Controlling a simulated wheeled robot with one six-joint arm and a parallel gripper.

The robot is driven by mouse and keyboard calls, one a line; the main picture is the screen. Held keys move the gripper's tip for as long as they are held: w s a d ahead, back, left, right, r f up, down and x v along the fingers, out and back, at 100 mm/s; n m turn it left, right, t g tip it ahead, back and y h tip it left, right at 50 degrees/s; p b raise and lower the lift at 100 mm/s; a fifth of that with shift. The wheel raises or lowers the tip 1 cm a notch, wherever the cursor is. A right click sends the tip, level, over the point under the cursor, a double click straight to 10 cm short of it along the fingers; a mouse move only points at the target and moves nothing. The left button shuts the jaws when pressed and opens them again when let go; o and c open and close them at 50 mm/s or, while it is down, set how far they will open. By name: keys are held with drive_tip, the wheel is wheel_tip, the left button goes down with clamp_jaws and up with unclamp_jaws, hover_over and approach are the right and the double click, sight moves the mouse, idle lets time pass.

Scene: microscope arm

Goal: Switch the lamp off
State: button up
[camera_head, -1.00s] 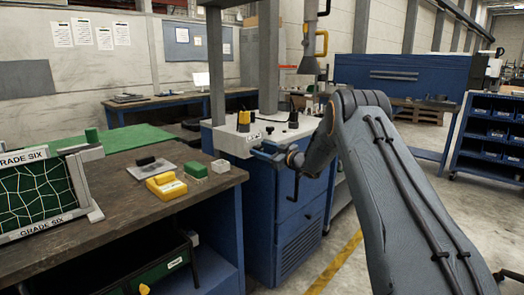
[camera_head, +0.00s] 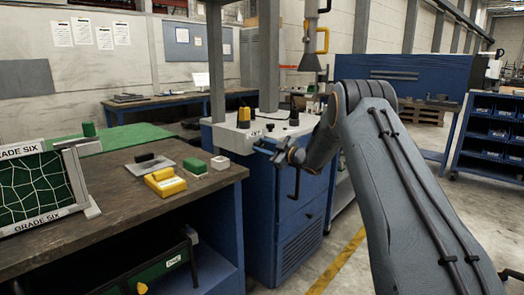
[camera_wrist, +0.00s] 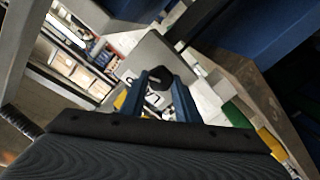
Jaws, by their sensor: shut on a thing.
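My gripper (camera_head: 264,146) has blue fingers and is at the front face of a white-topped blue cabinet (camera_head: 290,215). In the wrist view, the fingertips of my gripper (camera_wrist: 161,74) are shut on a dark round knob (camera_wrist: 158,79) on a light panel (camera_wrist: 150,58). Dark markings show on the panel below the knob, partly hidden by the fingers. In the head view the knob is hidden at the fingertips. A grey cone-shaped head (camera_head: 309,62) hangs above the cabinet; I cannot tell whether it is the lamp or whether it is lit.
A wooden bench (camera_head: 110,215) stands at the left, with a yellow box (camera_head: 164,181), a green block (camera_head: 194,167) and a white block (camera_head: 220,162). A yellow and black item (camera_head: 244,117) stands on the cabinet top. Blue shelving (camera_head: 490,135) is at the right, beyond open floor.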

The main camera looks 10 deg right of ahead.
drive_tip(key=n+b, duration=0.1)
drive_tip(key=n, duration=0.1)
drive_tip(key=n+b, duration=0.1)
drive_tip(key=shift+f+n, duration=0.2)
drive_tip(key=shift+n, duration=0.2)
drive_tip(key=n+b, duration=0.3)
drive_tip(key=shift+f+n, duration=0.1)
drive_tip(key=shift+n, duration=0.2)
drive_tip(key=shift+n+b, duration=2.95)
drive_tip(key=shift+n, duration=0.25)
drive_tip(key=o, duration=1.1)
drive_tip(key=shift+c, duration=0.2)
drive_tip(key=shift+s, duration=0.1)
